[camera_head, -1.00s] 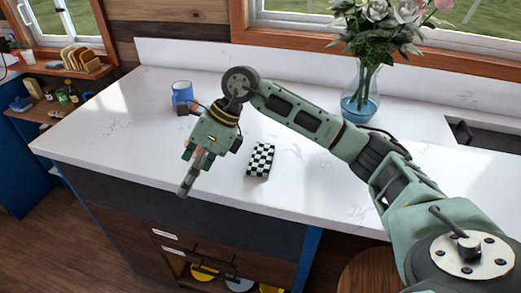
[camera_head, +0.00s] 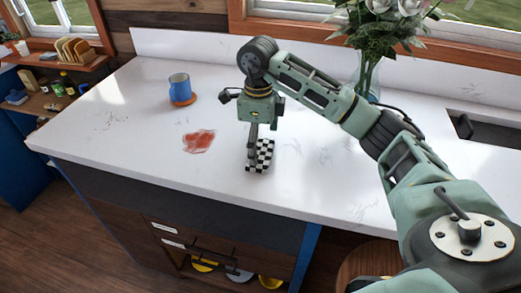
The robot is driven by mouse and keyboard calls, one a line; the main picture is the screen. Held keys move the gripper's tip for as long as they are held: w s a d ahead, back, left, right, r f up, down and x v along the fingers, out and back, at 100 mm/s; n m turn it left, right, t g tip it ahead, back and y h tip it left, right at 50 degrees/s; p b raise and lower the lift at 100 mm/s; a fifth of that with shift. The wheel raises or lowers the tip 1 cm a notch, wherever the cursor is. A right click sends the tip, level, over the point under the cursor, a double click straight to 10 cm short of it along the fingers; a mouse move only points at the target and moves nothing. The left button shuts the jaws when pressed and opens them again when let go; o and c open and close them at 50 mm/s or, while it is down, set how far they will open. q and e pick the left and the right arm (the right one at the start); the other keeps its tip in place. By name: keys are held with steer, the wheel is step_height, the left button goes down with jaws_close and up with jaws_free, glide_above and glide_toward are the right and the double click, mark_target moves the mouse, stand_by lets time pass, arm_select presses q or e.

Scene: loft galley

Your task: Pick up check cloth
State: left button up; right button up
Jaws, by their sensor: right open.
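The black-and-white check cloth (camera_head: 263,157) lies folded on the white counter near its front edge. My right gripper (camera_head: 252,158) points down at the cloth, its fingers in front of the cloth's left part. It is open; I cannot tell whether the fingers touch the cloth. Part of the cloth is hidden behind the fingers. My left gripper is not in view.
A red spill (camera_head: 199,141) lies on the counter (camera_head: 120,150) left of the cloth. A blue mug (camera_head: 180,86) stands on an orange coaster (camera_head: 184,100) farther back. A glass vase of flowers (camera_head: 369,74) stands behind my right arm. A sink (camera_head: 487,135) is at the right.

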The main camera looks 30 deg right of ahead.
steer(key=shift+f, duration=1.05)
steer(key=c, duration=0.8)
steer(key=shift+r, duration=0.15)
steer(key=shift+c, duration=0.2)
steer(key=shift+w+r+b, duration=0.1)
steer(key=shift+r+b, duration=0.2)
steer(key=shift+r, duration=0.25)
step_height(320, 180, up, 3)
steer(key=shift+f+b, duration=0.2)
steer(key=shift+b, duration=0.45)
steer(key=s+r, duration=0.7)
steer(key=s, duration=0.5)
steer(key=shift+a+b, duration=0.2)
steer(key=shift+b, duration=0.1)
